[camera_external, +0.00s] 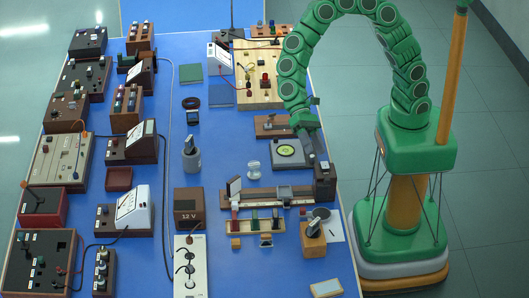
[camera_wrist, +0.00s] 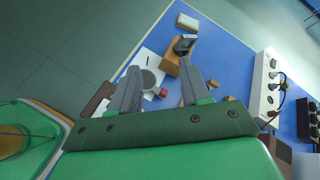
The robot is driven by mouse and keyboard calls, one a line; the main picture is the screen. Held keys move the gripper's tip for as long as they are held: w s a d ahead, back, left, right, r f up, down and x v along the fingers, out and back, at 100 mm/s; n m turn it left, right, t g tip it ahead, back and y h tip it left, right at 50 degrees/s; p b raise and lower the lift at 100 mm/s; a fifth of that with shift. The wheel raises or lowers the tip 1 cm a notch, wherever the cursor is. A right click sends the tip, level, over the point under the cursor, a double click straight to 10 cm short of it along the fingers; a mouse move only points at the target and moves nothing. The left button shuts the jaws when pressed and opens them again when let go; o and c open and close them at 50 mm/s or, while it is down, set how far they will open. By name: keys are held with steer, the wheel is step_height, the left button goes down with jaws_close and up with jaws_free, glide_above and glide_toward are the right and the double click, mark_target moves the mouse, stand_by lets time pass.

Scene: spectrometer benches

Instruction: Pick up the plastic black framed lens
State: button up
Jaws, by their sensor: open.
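A small dark-framed piece (camera_external: 316,226) leans on a wooden block (camera_external: 313,243) at the front right of the blue table. It also shows in the wrist view (camera_wrist: 185,42), past my right fingertip. It may be the black framed lens, but I cannot be sure. Another dark ring-shaped piece (camera_external: 191,103) stands further back, left of centre. My gripper (camera_external: 318,152) hangs over the table's right side, behind the wooden block. In the wrist view my gripper (camera_wrist: 160,67) is open with nothing held, and a grey round piece (camera_wrist: 152,79) appears between the fingers.
A dark housing (camera_external: 325,184) on an optical rail stands close below my gripper. A small rack of coloured pieces (camera_external: 254,225) lies left of the block. White paper (camera_external: 333,228) lies beside it. A white socket strip (camera_external: 190,266) is at front left. Instruments crowd the left side.

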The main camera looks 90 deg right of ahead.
steer(key=w+a+f+m+t+y, duration=0.1)
steer(key=w+a+f+m, duration=0.3)
steer(key=w+f, duration=0.2)
steer(key=m+t+y, duration=0.1)
steer(key=m+t, duration=0.2)
steer(key=m, duration=0.2)
glide_toward(276, 222)
steer(key=shift+x, duration=4.9)
steer(key=shift+c, duration=0.3)
jaws_close()
